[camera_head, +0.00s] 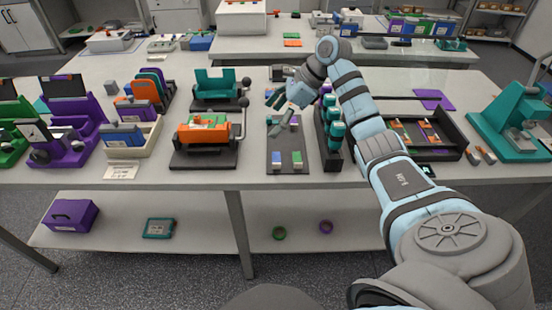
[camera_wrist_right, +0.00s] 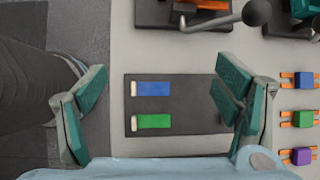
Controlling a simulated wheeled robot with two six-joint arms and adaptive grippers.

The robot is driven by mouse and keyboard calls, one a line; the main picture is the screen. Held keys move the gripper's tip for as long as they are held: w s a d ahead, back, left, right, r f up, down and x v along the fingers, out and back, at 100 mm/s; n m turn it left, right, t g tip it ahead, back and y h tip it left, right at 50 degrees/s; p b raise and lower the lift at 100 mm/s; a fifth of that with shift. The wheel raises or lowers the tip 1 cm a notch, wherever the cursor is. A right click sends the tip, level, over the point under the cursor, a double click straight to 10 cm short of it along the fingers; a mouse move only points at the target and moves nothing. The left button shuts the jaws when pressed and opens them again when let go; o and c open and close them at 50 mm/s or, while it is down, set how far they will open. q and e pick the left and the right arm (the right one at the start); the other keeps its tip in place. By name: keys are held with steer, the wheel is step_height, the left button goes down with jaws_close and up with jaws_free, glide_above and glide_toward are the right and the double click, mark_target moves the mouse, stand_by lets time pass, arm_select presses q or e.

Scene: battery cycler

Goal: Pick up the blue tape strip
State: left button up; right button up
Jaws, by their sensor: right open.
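The blue tape strip (camera_head: 277,161) lies flat on a dark mat (camera_head: 287,143), at its front left. It also shows in the right wrist view (camera_wrist_right: 155,89), with a pale tab at its left end. A green strip (camera_wrist_right: 155,121) lies beside it, apart. My right gripper (camera_head: 280,112) is above the mat, open and empty. In the right wrist view its teal fingers (camera_wrist_right: 160,92) stand wide apart on either side of the strips, touching neither. My left gripper is not in view.
Left of the mat is a dark press with an orange top (camera_head: 204,130) and a lever. Right of it is a black rack of teal cylinders (camera_head: 334,128). Farther right are an open black tray (camera_head: 446,152) and a teal device (camera_head: 515,118). The table's front edge is close to the mat.

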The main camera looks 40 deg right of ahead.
steer(key=s+d+g+h, duration=0.1)
steer(key=s+d+g, duration=0.1)
steer(key=s+d, duration=0.15)
steer(key=b, duration=0.4)
glide_toward(271, 161)
steer(key=x, duration=0.6)
steer(key=shift+w+a+f, duration=0.1)
steer(key=shift+f, duration=0.1)
steer(key=shift+r, duration=0.1)
steer(key=c, duration=1.4)
jaws_close()
